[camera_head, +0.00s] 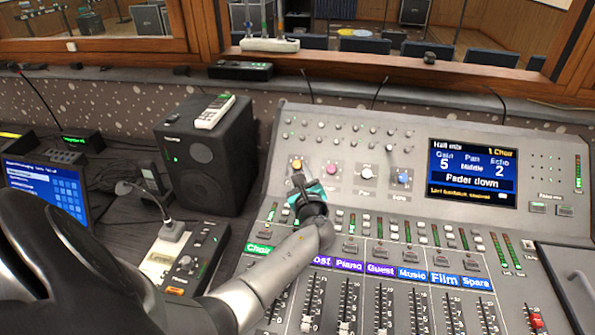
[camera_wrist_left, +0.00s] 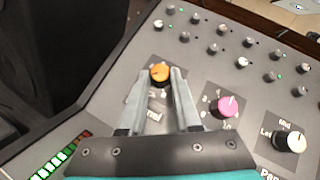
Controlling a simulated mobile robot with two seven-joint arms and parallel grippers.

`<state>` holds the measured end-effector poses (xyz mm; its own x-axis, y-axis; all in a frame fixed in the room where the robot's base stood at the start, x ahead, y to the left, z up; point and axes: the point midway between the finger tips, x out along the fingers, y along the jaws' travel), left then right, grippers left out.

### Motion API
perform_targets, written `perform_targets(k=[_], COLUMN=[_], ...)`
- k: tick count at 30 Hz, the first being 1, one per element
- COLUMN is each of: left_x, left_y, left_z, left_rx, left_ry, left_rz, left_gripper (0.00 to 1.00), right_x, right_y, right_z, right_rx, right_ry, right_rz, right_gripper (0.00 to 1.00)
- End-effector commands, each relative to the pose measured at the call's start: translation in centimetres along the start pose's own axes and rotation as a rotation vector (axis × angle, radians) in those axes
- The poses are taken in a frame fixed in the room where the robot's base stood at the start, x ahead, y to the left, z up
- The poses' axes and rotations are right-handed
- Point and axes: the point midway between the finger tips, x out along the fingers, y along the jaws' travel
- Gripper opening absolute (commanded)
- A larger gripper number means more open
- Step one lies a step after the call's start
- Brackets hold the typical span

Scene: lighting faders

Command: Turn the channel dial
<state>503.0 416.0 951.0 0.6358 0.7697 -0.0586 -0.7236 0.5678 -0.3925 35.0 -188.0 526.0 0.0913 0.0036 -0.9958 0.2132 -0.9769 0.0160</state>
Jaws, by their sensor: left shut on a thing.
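A row of coloured dials sits on the grey mixing desk (camera_head: 400,125). An orange dial (camera_head: 296,163) is at the row's left end, then a pink dial (camera_head: 331,169), a white dial (camera_head: 367,173) and a blue dial (camera_head: 403,178). My left gripper (camera_head: 299,178) reaches over the desk to the orange dial. In the left wrist view its two fingertips (camera_wrist_left: 165,77) are shut on the sides of the orange dial (camera_wrist_left: 160,72). The label below that dial is partly hidden by the fingers. My right gripper is not in view.
A lit screen (camera_head: 473,172) on the desk reads "Gain 5", "Echo 2" and "Fader down". Channel labels and faders (camera_head: 381,307) fill the desk's front. A black speaker (camera_head: 205,152) and a small microphone (camera_head: 168,215) stand to the left.

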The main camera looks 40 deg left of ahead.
Motion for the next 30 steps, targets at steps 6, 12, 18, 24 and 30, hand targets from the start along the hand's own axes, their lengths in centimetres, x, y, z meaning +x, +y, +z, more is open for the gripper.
perform_targets(k=[6,12,18,24,30], left_x=[-0.05,-0.04,-0.03,-0.02,-0.01], left_y=[-0.16,-0.17,-0.17,-0.17,-0.15], left_z=[-0.09,-0.08,-0.07,-0.05,-0.03], left_rx=[-0.039,-0.048,-0.048,-0.048,-0.046], left_ry=[-0.001,-0.002,-0.002,-0.003,-0.003], left_rz=[0.041,0.051,0.051,0.050,0.050], left_gripper=[0.00,0.00,0.00,0.46,0.61], right_x=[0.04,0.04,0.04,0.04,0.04], right_y=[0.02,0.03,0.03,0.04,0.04], right_z=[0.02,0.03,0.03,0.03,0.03], right_rx=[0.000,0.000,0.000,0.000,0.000], right_ry=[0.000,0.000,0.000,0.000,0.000], right_rz=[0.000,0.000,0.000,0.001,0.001], right_gripper=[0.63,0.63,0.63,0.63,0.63])
